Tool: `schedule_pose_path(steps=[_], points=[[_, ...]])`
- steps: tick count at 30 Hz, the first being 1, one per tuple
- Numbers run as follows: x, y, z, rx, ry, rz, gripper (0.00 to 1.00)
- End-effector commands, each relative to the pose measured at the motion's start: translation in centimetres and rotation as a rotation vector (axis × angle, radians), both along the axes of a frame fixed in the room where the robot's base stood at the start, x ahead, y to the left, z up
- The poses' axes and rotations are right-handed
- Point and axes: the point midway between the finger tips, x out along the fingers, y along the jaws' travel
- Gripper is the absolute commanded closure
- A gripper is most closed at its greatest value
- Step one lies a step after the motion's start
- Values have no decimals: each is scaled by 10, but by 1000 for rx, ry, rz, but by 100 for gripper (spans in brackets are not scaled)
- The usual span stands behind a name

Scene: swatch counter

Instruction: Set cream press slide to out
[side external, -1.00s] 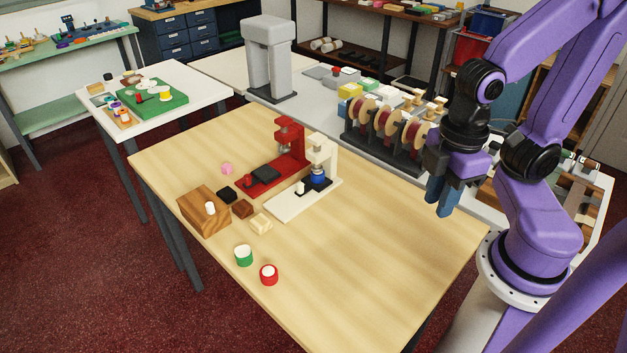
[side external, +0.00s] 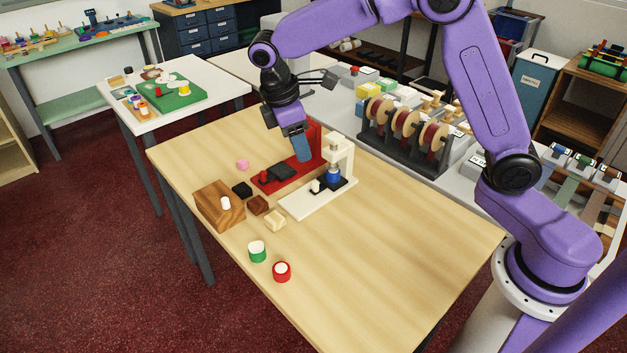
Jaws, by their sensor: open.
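The cream press (side external: 300,206) stands on the wooden table with its long base pointing toward the front left. Its dark slide (side external: 340,186) sits in the base, under the press head, with a small white knob (side external: 315,187) at its front end. A blue round piece (side external: 333,176) is on the slide below the head. My gripper (side external: 304,158) is open and empty, pointing down. In this view it is above and behind the cream press, in front of the red press column. It appears clear of the knob; its exact height cannot be told.
The red press (side external: 318,137) stands close behind, its dark slide (side external: 281,172) toward the front. A wooden block (side external: 213,210), small coloured blocks, a green-sided cup (side external: 257,255) and a red one (side external: 282,275) lie left and in front. The table's right side is clear. A spool rack (side external: 400,150) stands behind.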

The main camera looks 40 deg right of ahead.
Motion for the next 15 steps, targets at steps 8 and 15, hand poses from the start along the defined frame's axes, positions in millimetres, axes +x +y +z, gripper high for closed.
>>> schedule_pose_path(steps=[8, 15], points=[[75, -26, -33, -71, 70, -22, 54], [101, -46, -48, -98, 105, -32, 54]])
